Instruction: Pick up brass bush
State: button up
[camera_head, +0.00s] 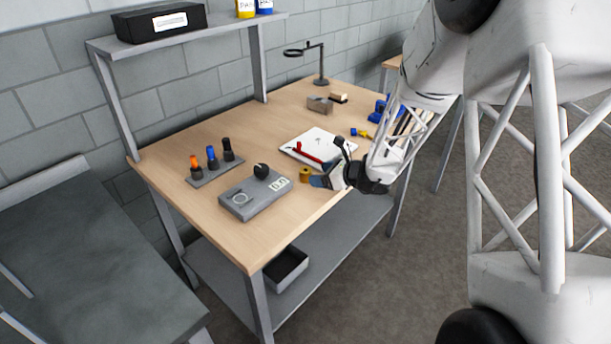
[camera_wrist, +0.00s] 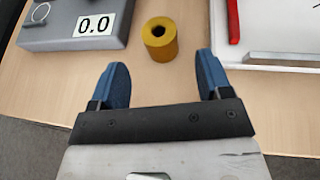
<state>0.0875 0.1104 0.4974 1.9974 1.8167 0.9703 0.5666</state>
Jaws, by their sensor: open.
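The brass bush (camera_head: 305,175) is a short yellow-gold cylinder with a hole through its top. It stands upright on the wooden table, between the grey device and the white tray. In the wrist view the brass bush (camera_wrist: 160,40) sits just beyond my fingertips, roughly midway between them. My gripper (camera_head: 322,180) is right of the bush near the table's front edge. Its blue fingers (camera_wrist: 160,75) are spread apart with nothing between them, and they do not touch the bush.
A grey device (camera_head: 254,197) with a black knob and a "0.0" display stands left of the bush. A rack of screwdriver-like tools (camera_head: 215,170) stands farther left. Bare wood surrounds the bush.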

aim_at(308, 171)
jog(key=shift+w+a+f, duration=0.1)
jog(key=shift+a, duration=0.1)
jog(key=shift+x, duration=2.55)
jog(key=shift+w, duration=0.1)
jog(key=c, duration=1.2)
